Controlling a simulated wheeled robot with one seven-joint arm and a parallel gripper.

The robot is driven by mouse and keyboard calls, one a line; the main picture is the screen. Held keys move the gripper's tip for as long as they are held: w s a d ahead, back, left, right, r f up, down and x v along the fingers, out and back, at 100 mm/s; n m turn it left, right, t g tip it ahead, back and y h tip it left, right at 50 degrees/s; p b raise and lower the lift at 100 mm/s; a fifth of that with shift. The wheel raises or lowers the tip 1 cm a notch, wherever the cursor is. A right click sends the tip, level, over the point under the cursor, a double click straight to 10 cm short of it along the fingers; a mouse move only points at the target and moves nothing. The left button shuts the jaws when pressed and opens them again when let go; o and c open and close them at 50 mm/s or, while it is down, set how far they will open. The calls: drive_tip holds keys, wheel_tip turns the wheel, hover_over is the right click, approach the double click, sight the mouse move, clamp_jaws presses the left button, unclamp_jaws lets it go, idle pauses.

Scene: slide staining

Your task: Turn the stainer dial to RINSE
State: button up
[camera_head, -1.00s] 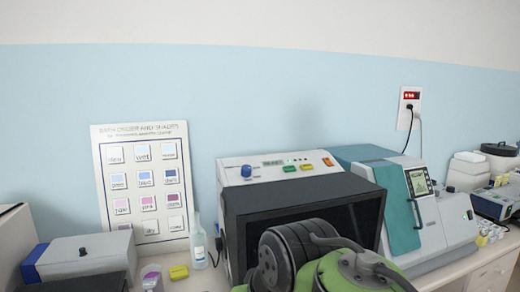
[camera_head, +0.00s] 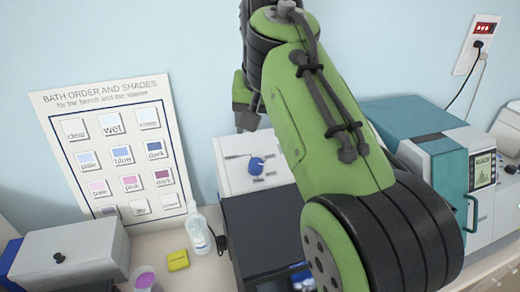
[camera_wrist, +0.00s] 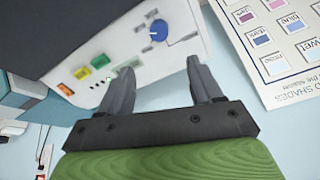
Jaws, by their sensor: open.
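The stainer (camera_head: 232,180) is a white-topped machine with a dark front, partly hidden by my arm in the head view. Its blue dial (camera_head: 256,165) sits on the white panel. The dial also shows in the wrist view (camera_wrist: 158,30), with a dark line beside it on the panel; its small markings are unreadable. My gripper (camera_wrist: 160,68) is open and empty, its fingers apart. In the wrist view the dial appears beyond the fingertips, between their lines, and not touched. In the head view my gripper (camera_head: 246,120) is mostly hidden behind my arm, above the panel.
Green, yellow and orange buttons (camera_wrist: 100,61) are on the same panel. A bath order chart (camera_head: 105,145) leans on the wall at left. A clear bottle (camera_head: 198,230), a yellow block (camera_head: 178,260) and a grey box (camera_head: 75,255) are on the bench. A teal machine (camera_head: 430,130) stands at right.

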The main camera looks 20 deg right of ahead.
drive_tip(key=b, duration=0.2)
approach(256, 163)
drive_tip(key=b+x, duration=0.1)
drive_tip(key=x, duration=0.7)
drive_tip(key=shift+w+f, duration=0.15)
drive_tip(key=shift+f, duration=0.5)
drive_tip(key=shift+w+f, duration=0.15)
drive_tip(key=shift+w, duration=0.1)
drive_tip(key=shift+s, duration=0.1)
drive_tip(key=c, duration=1.1)
drive_tip(key=shift+o, duration=0.2)
